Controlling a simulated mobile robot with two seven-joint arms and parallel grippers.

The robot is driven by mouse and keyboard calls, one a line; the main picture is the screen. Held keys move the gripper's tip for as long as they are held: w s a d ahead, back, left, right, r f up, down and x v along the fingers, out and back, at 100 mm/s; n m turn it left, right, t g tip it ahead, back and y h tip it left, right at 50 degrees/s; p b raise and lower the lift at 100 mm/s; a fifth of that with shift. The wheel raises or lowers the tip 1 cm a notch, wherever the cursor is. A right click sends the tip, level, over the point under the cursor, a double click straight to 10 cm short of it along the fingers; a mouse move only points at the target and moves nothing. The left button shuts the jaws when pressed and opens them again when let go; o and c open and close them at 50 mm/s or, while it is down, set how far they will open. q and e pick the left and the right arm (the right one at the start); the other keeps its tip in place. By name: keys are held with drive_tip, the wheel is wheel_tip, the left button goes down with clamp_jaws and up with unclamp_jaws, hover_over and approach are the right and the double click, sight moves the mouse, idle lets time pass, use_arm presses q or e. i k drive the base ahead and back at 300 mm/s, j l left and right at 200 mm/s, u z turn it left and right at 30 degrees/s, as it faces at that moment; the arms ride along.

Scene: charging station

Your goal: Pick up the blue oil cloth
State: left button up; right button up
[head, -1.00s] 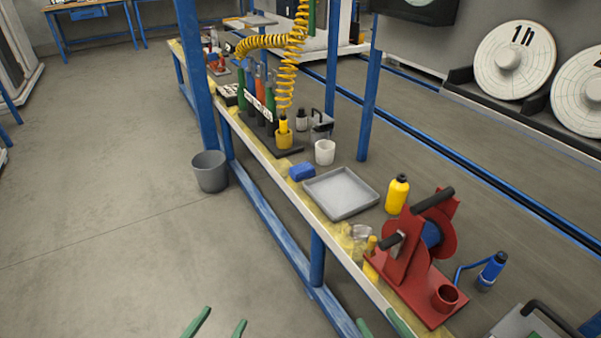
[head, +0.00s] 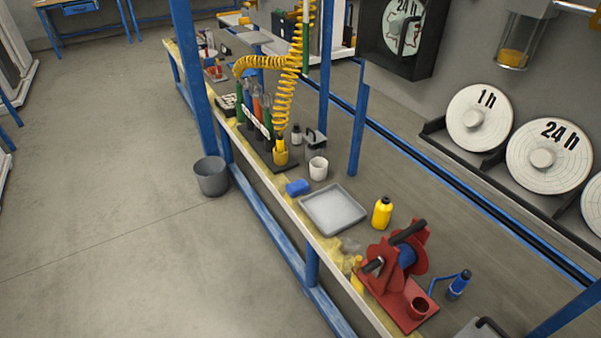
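The blue oil cloth (head: 298,187) is a small folded blue block. It lies on the workbench near its front edge, left of the grey tray (head: 333,209) and in front of a white cup (head: 318,168). Nothing covers it. Neither of my grippers shows in the head view now.
A yellow bottle (head: 382,213) and a red reel device (head: 398,275) stand right of the tray. A rack with a coiled yellow hose (head: 283,95) stands to the left. A blue post (head: 193,80) rises at the bench front. A grey bin (head: 211,176) stands on open floor.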

sight(295, 189)
drive_tip(key=i+j+z, duration=0.1)
drive_tip(key=i+j, duration=0.2)
drive_tip(key=i+j+z, duration=0.25)
drive_tip(key=i+j, duration=0.25)
drive_tip(key=j, duration=0.25)
drive_tip(key=i+j+z, duration=0.1)
drive_tip(key=i+j, duration=0.15)
drive_tip(key=i+j+z, duration=0.15)
drive_tip(key=j, duration=0.35)
drive_tip(key=i+j+z, duration=0.1)
drive_tip(key=i+j, duration=0.15)
drive_tip(key=j, duration=0.2)
